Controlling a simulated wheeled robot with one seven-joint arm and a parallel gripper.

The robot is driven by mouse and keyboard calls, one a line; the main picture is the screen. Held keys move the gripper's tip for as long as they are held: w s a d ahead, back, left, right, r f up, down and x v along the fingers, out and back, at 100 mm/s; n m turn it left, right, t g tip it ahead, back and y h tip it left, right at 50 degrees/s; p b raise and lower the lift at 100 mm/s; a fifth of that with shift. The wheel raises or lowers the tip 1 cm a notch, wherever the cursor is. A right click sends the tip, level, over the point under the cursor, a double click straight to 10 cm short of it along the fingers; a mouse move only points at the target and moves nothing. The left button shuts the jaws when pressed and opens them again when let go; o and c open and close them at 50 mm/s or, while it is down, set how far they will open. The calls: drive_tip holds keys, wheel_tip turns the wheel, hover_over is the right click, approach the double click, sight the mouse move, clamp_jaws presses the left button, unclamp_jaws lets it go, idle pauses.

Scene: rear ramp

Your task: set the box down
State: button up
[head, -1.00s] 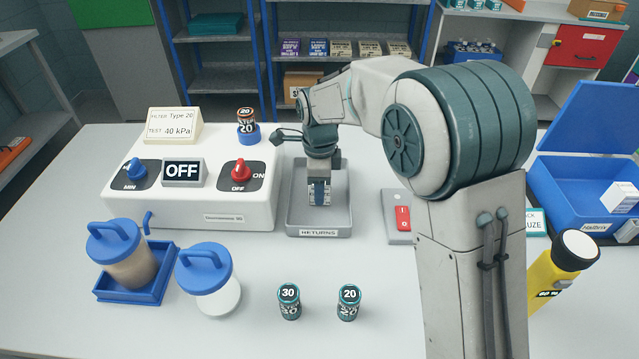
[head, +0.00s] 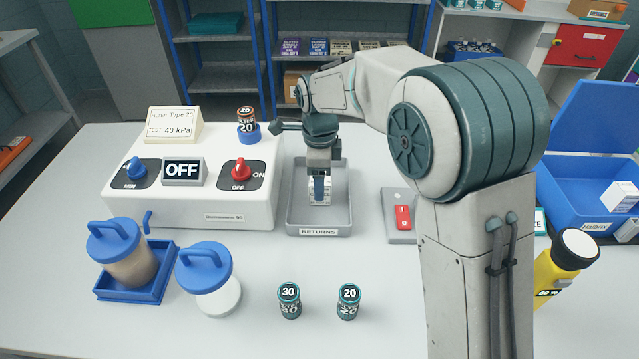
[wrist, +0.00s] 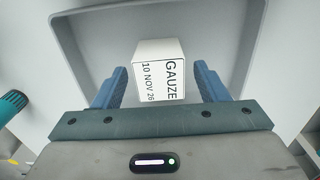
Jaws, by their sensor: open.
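A small white box (wrist: 160,72) marked GAUZE and 10 NOV 26 stands in the grey tray labelled RETURNS (head: 319,231). It also shows in the head view (head: 319,193), partly hidden behind my gripper. My gripper (wrist: 160,85) is open, with one blue finger on each side of the box and a gap visible on both sides. In the head view my gripper (head: 320,188) reaches down into the tray. The tray floor around the box is bare in the wrist view (wrist: 95,55).
A white test unit (head: 222,218) reading OFF stands left of the tray. A grey switch plate with a red rocker (head: 403,217) lies to its right. Two small cans (head: 289,300) (head: 348,301) stand in front. A blue open case (head: 575,195) and a yellow cylinder (head: 556,272) are at right.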

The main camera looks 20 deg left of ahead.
wheel_tip(320, 180, up, 10)
drive_tip(key=shift+f, duration=0.2)
drive_tip(key=shift+s, duration=0.1)
idle(1.2)
